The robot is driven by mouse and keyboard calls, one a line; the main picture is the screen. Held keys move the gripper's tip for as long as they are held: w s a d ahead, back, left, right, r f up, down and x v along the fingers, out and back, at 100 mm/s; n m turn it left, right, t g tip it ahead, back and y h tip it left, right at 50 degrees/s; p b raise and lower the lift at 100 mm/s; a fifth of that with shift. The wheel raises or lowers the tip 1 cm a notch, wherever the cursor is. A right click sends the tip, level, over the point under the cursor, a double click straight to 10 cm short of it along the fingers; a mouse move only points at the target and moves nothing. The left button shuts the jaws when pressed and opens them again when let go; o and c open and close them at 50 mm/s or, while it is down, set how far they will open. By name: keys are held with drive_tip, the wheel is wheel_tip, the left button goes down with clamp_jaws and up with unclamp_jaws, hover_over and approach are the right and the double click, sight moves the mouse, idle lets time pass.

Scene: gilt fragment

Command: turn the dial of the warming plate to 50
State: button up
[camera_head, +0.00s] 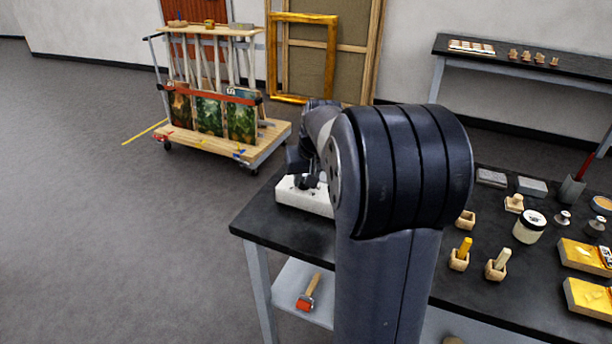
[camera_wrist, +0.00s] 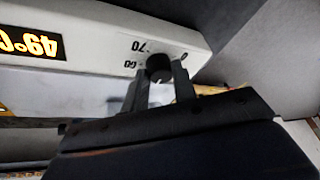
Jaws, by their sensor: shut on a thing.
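The warming plate (camera_head: 290,194) is a white box on the left end of the black table, partly hidden behind my arm. In the wrist view its white front (camera_wrist: 90,20) appears upside down, with a lit display (camera_wrist: 30,43) reading 49°C. The black dial (camera_wrist: 158,66) is beside printed marks, of which 70 and 60 can be made out. My gripper (camera_wrist: 160,77) is shut on the dial, one finger on each side. The dial's pointer setting cannot be read clearly. In the head view my gripper is mostly hidden by my arm.
The black table (camera_head: 490,300) holds wooden blocks, a jar (camera_head: 529,227), small weights and gilded pieces (camera_head: 585,255) to the right. A red-headed roller (camera_head: 308,293) lies on the shelf below. A cart (camera_head: 215,145) with paintings stands behind left. Floor at left is clear.

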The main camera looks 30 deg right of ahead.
drive_tip(key=o, duration=1)
drive_tip(key=shift+r, duration=0.1)
drive_tip(key=p+v, duration=0.1)
drive_tip(key=v, duration=0.9)
drive_tip(key=shift+s+r, duration=0.15)
drive_tip(key=shift+r, duration=0.15)
drive_tip(key=b+x, duration=0.1)
drive_tip(key=x, duration=1)
drive_tip(key=shift+s, duration=0.1)
drive_tip(key=shift+f, duration=0.1)
drive_tip(key=shift+n+y+b, duration=0.3)
drive_tip(key=shift+n+b, duration=0.05)
drive_tip(key=shift+n, duration=0.35)
